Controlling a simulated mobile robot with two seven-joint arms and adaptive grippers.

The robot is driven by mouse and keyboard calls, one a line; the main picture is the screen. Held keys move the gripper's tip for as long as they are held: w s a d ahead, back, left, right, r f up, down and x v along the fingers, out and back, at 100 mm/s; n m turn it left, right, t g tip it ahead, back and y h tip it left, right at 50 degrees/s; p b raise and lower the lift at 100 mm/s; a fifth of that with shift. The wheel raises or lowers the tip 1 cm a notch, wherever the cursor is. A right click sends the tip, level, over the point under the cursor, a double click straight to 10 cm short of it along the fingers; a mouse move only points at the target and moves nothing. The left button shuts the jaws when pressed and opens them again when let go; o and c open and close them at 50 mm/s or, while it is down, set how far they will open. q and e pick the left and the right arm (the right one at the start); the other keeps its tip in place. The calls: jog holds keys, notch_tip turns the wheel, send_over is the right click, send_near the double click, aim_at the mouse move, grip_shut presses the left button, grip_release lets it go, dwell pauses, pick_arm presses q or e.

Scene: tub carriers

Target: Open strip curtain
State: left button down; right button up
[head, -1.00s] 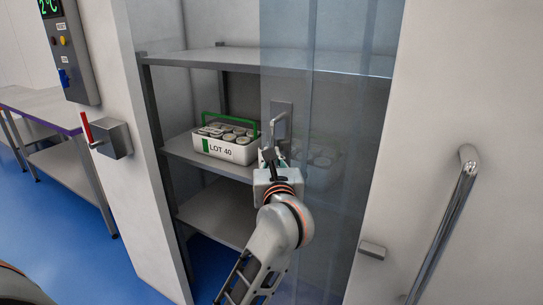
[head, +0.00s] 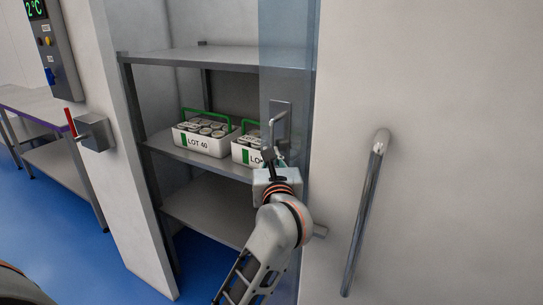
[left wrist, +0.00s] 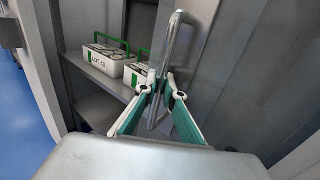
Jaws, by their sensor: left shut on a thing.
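The strip curtain (head: 297,75) is a clear bluish sheet, bunched into a narrow band at the right side of the doorway. Its metal pull handle (head: 274,128) sits on a grey plate near the curtain's left edge. My left gripper (head: 272,160) is shut on this handle. In the left wrist view, the green-lined fingers (left wrist: 161,84) close around the handle bar (left wrist: 172,45). Most of the doorway is uncovered left of the curtain. My right gripper is not in view.
Inside, a grey shelf (head: 215,160) holds a white LOT 40 carrier (head: 205,142) and a second carrier (head: 245,155), partly hidden by the curtain and my gripper. A red-handled box (head: 92,133) is on the left jamb. A metal bar handle (head: 363,215) stands at right.

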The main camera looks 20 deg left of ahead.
pick_arm(q)
jog(key=shift+d, duration=0.2)
dwell(0.3)
jog(key=c, duration=2.2)
grip_release()
jog(key=shift+o, duration=0.2)
